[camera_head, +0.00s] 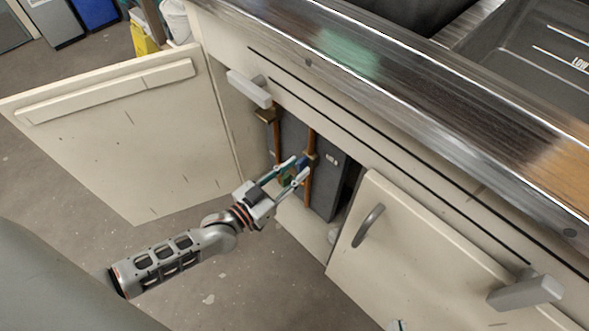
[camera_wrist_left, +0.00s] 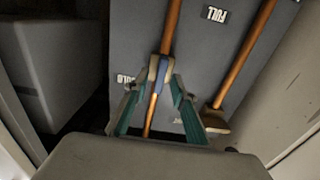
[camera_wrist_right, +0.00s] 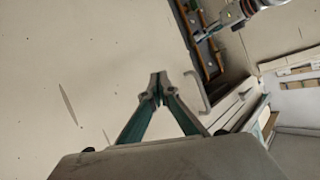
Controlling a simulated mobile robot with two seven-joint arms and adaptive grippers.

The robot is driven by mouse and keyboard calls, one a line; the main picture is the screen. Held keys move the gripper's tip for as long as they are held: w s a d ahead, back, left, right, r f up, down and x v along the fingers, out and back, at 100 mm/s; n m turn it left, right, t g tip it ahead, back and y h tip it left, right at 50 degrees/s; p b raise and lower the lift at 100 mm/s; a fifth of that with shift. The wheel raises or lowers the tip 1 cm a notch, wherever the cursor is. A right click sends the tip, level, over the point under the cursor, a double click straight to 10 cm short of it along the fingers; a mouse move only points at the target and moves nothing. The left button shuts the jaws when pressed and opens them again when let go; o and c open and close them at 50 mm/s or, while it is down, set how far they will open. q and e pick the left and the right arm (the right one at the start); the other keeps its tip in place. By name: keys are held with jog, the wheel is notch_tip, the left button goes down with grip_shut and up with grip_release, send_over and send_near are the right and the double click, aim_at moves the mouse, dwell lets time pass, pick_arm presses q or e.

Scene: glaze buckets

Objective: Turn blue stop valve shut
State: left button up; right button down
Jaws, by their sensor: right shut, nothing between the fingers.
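The blue stop valve handle (camera_head: 303,161) sits on the right-hand copper pipe (camera_head: 309,190) inside the open cabinet. In the left wrist view the blue handle (camera_wrist_left: 161,76) lies along the pipe, between my fingertips. My left gripper (camera_head: 295,170) reaches into the cabinet and is open, with its fingers on either side of the handle. A gap seems to show at each side; contact is hard to tell. My right gripper (camera_wrist_right: 158,88) is shut and empty in front of a pale panel. Only a small tip of it shows at the head view's bottom edge.
A second copper pipe (camera_head: 276,140) with a brass fitting (camera_head: 266,115) runs left of the valve. A dark grey tank (camera_head: 328,180) stands behind. The left cabinet door (camera_head: 120,130) is swung open; the right door (camera_head: 400,255) stands beside the opening. The steel counter (camera_head: 400,95) overhangs above.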

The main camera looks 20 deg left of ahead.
pick_arm(q)
grip_shut()
pick_arm(e)
jog(key=shift+r, duration=0.1)
pick_arm(q)
jog(key=shift+r+n+p, duration=0.1)
jog(key=shift+n+p, duration=0.2)
jog(key=shift+n, duration=0.8)
jog(key=shift+a+f+n, duration=0.1)
jog(key=shift+f+n, duration=0.05)
jog(key=shift+n, duration=2.45)
jog(key=shift+a+f+n, duration=0.1)
jog(key=shift+f+n, duration=0.1)
jog(key=shift+n, duration=2.4)
jog(key=shift+a+f+n, duration=0.1)
jog(key=shift+f+n, duration=0.05)
jog(key=shift+n, duration=2.45)
pick_arm(e)
jog(key=shift+w+d, duration=0.15)
jog(key=shift+d, duration=0.05)
